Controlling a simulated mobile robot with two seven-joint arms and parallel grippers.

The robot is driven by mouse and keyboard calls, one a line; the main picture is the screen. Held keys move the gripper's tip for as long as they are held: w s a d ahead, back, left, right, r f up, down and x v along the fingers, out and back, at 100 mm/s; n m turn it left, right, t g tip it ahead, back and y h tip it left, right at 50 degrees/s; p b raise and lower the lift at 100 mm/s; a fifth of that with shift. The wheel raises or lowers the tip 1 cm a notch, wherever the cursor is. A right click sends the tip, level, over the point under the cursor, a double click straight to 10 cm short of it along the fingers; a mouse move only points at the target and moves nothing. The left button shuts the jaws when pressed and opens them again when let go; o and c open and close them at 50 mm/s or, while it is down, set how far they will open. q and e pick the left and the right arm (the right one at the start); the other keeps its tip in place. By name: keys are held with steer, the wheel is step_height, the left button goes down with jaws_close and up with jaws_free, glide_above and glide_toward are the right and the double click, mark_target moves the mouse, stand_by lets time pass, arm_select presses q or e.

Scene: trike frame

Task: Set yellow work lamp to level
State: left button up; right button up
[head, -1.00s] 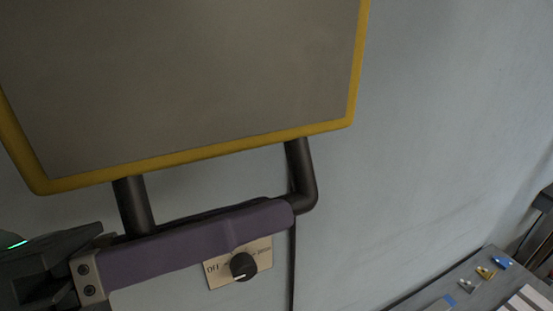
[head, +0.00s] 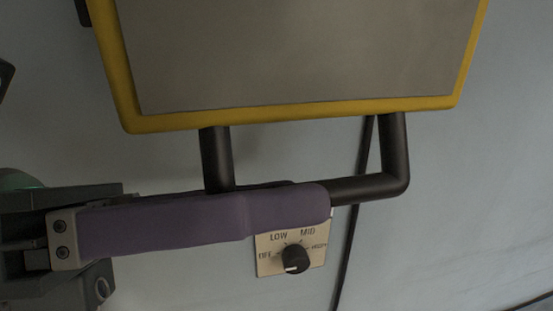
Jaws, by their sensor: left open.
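The yellow work lamp (head: 290,116) fills the upper middle, a grey panel in a yellow frame. Its lower edge rises slightly to the right in the picture. A dark tube handle (head: 393,160) hangs below it on two posts. My left gripper (head: 312,190) comes in from the left, open, with a long purple finger lying across the front of the handle's crossbar. It hides the bar's left part; a dark strip shows behind the finger's top edge. I cannot tell whether the finger touches the bar. My right gripper is out of view.
A dial plate (head: 268,267) marked OFF, LOW and MID, its last label unclear, sits just below the purple finger, with a black knob (head: 295,258). A dark cable (head: 350,240) runs down the pale wall (head: 450,220). The wall right of the handle is clear.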

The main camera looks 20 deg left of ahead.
arm_select(q)
steer(key=b+v, duration=0.3)
steer(key=v, duration=0.3)
steer(key=shift+s+a, duration=0.2)
steer(key=shift+s, duration=0.05)
stand_by(0.3)
